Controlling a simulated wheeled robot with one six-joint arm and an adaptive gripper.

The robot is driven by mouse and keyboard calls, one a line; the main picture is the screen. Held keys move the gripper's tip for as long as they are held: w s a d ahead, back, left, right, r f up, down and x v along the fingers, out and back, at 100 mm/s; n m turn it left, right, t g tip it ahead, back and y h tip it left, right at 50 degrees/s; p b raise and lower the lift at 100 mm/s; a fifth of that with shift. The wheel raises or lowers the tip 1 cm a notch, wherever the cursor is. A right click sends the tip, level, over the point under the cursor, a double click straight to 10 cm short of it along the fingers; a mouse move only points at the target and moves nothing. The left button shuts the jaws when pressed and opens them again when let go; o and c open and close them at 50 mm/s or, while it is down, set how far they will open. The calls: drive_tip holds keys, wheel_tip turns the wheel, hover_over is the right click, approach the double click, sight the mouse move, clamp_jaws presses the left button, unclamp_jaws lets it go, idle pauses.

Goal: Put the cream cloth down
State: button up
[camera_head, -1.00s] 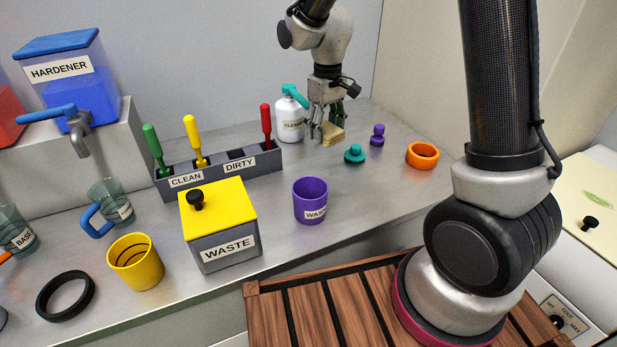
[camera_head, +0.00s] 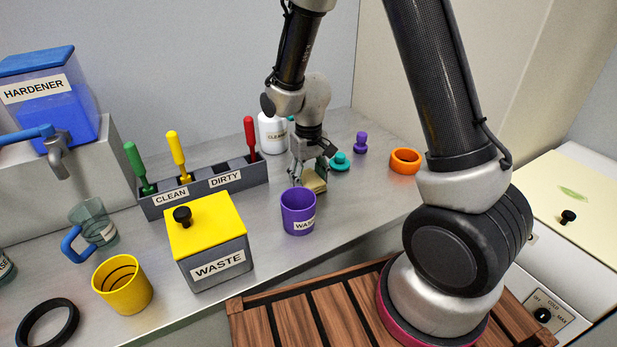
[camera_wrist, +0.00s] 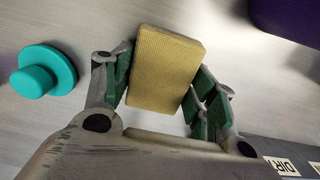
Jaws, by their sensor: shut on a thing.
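The cream cloth (camera_wrist: 163,68) is a small, thick tan block with a woven surface. It sits between the green-padded fingers of my gripper (camera_wrist: 160,95) in the wrist view. In the head view, my gripper (camera_head: 308,180) is low over the metal counter, just behind the purple WASTE cup, with the cloth (camera_head: 315,184) at its tips. The gripper is shut on the cloth. I cannot tell whether the cloth's underside touches the counter.
The purple cup (camera_head: 298,215) stands just in front of the gripper. The CLEAN/DIRTY tool holder (camera_head: 205,187) is to the left, a white bottle (camera_head: 271,135) behind. A teal stopper (camera_head: 340,162) and orange ring (camera_head: 405,161) are to the right, with bare counter between.

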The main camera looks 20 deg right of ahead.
sight(309, 178)
drive_tip(key=o, duration=0.9)
drive_tip(key=shift+f, duration=0.1)
wheel_tip(309, 178, up, 12)
drive_tip(key=r, duration=0.1)
drive_tip(key=s+d+r+m+t, duration=0.1)
drive_tip(key=s+d+r+t, duration=0.1)
drive_tip(key=s+d+r, duration=0.75)
drive_tip(key=s+d+r+t, duration=0.1)
drive_tip(key=s+d+r, duration=0.1)
drive_tip(key=s, duration=0.3)
drive_tip(key=s+d+r+m+t, duration=0.1)
drive_tip(key=s+d+r, duration=0.1)
drive_tip(key=s, duration=0.4)
drive_tip(key=shift+s+d+r, duration=0.25)
drive_tip(key=shift+d+r, duration=0.05)
drive_tip(key=shift+d, duration=0.4)
